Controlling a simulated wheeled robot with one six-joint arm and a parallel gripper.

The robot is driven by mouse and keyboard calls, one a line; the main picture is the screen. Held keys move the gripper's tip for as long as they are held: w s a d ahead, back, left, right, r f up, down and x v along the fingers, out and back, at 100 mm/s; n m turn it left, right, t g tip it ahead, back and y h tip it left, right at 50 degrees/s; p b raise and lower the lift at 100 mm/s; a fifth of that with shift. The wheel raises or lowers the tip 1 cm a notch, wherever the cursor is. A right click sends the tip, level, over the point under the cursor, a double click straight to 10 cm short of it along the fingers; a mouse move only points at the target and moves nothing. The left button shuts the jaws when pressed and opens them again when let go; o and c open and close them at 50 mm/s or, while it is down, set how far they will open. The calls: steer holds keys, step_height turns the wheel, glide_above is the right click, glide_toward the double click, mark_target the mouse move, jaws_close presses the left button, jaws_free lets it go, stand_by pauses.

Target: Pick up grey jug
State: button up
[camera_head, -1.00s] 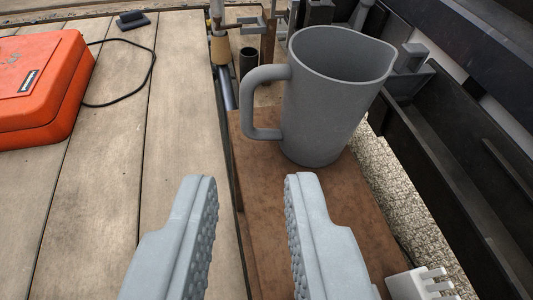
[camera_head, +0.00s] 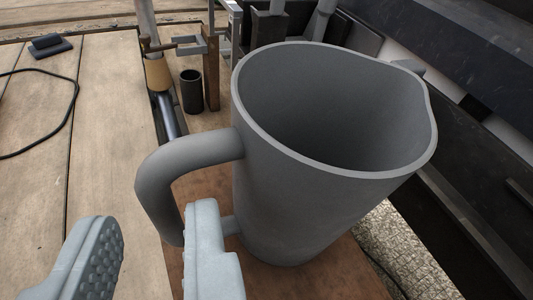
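The grey jug (camera_head: 300,200) stands upright on a brown board, right of centre, with its wide open rim facing up and its spout to the right. Its handle (camera_head: 165,185) sticks out to the left. The left finger is left of the handle. I cannot tell whether the right finger touches the jug.
The brown board (camera_head: 215,272) lies beside wooden planks (camera_head: 110,130) on the left. A black cup (camera_head: 191,91) and tools stand behind the jug. A dark trough (camera_head: 445,235) runs along the right. A black cable (camera_head: 72,108) lies on the planks.

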mark_target(156, 211)
steer(key=shift+x, duration=3)
steer(key=shift+c, duration=0.3)
jaws_close()
